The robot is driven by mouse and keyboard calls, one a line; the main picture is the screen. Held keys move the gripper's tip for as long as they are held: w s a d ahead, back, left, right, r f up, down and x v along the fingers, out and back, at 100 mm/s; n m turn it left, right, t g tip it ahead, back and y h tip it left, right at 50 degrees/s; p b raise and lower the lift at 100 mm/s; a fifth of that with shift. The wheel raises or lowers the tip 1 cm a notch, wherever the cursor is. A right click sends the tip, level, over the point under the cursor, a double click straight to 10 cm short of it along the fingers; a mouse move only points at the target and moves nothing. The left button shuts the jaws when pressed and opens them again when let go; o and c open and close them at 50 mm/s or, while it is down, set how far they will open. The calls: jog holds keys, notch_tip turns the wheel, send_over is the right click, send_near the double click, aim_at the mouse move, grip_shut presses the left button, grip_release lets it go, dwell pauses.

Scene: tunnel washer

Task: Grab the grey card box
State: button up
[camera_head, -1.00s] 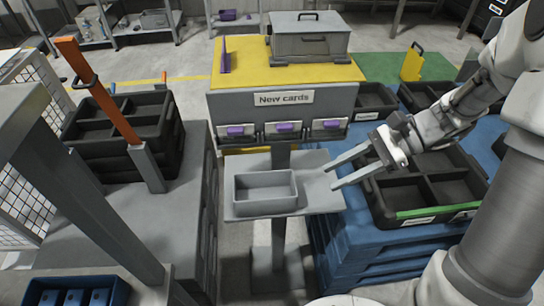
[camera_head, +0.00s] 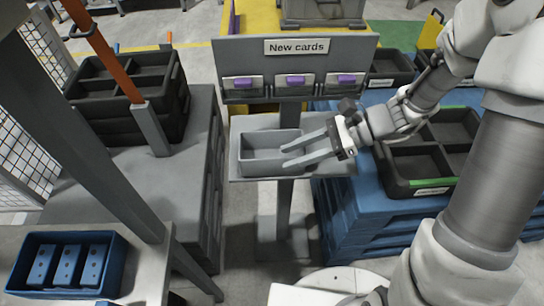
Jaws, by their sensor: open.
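The grey card box (camera_head: 262,163) is an open-topped rectangular tray on the grey shelf (camera_head: 338,166) of the "New cards" stand, and it looks empty. My gripper (camera_head: 284,156) comes in from the right with its two fingers apart, pointing left. The fingertips overlap the right end of the box in the picture. I cannot tell whether they touch its wall or are above it. Nothing is held between the fingers.
The "New cards" panel (camera_head: 294,62) with purple-tabbed card holders stands just behind the shelf. A black crate (camera_head: 432,188) on blue pallets is to the right. A blue bin (camera_head: 66,264) with blue blocks is at front left. An orange post (camera_head: 103,50) rises at left.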

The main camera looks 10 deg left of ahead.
aim_at(273, 160)
jog(key=x, duration=0.1)
jog(key=b+x, duration=0.1)
jog(key=x, duration=0.1)
jog(key=b+x, duration=0.1)
jog(key=shift+w+a+f, duration=0.1)
jog(key=shift+w+f, duration=0.15)
jog(key=shift+s+a+f, duration=0.1)
jog(key=shift+a+f, duration=0.05)
jog(key=shift+a, duration=0.3)
grip_shut()
dwell(0.8)
